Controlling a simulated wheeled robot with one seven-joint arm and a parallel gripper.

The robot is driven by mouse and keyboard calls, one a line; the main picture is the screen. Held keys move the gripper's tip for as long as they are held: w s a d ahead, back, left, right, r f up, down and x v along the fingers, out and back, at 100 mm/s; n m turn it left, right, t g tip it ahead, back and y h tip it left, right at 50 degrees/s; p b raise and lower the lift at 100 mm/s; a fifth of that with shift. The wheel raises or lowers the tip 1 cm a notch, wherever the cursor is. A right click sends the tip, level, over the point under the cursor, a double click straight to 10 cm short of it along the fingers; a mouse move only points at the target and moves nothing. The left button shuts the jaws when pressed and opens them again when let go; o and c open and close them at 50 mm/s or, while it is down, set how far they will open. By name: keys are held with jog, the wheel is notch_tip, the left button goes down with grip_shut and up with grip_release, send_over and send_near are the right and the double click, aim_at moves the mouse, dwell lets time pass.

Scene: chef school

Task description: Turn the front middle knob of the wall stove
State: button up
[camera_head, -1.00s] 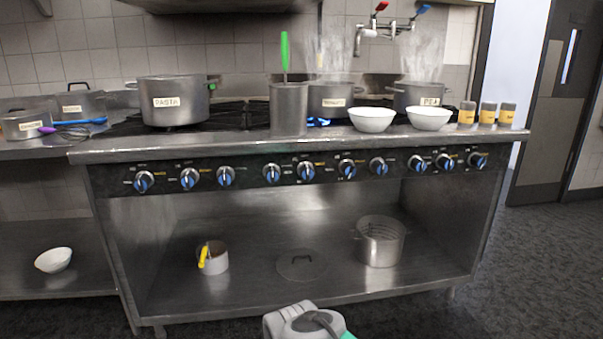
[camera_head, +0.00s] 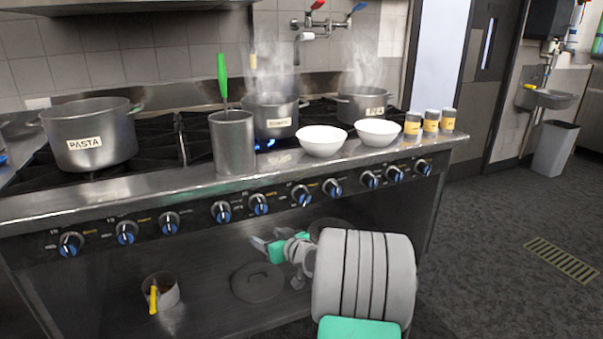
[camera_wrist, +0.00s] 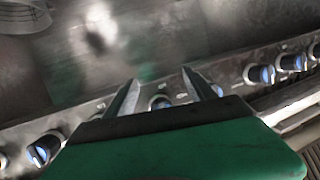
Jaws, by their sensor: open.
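The wall stove (camera_head: 190,188) has a front row of silver knobs with blue marks. A middle knob (camera_head: 258,204) sits below the green-handled pot; another middle knob (camera_head: 302,195) is to its right. My gripper (camera_head: 258,242) is in front of the stove, below these middle knobs, fingers pointing left in the head view. In the wrist view my gripper (camera_wrist: 160,76) is open and empty. One knob (camera_wrist: 160,102) shows between its fingers, partly hidden by the green gripper body. I cannot tell whether the fingers touch it, or which head-view knob it is.
On the stovetop are a pasta pot (camera_head: 88,138), a tall pot (camera_head: 233,145), steaming pots, white bowls (camera_head: 323,141) and yellow-labelled jars (camera_head: 412,125). The lower shelf holds a small pot (camera_head: 165,290) and a lid (camera_head: 257,284). Open floor (camera_head: 500,230) lies to the right.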

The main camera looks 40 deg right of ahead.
aim_at(306, 201)
jog(key=s+d+r+m+t+h, duration=0.1)
jog(key=d+r, duration=0.1)
jog(key=d, duration=0.2)
jog(key=s+d+r+m+t+h+p, duration=0.1)
jog(key=s+d+h, duration=0.1)
jog(key=d, duration=0.3)
jog(key=s+d+r+m+t+h, duration=0.1)
jog(key=d+r, duration=0.1)
jog(key=d, duration=0.2)
jog(key=shift+s+d+r, duration=0.2)
jog(key=shift+r, duration=0.1)
jog(key=x, duration=0.7)
jog(key=shift+w+d, duration=0.15)
jog(key=shift+w, duration=0.1)
jog(key=c, duration=1.4)
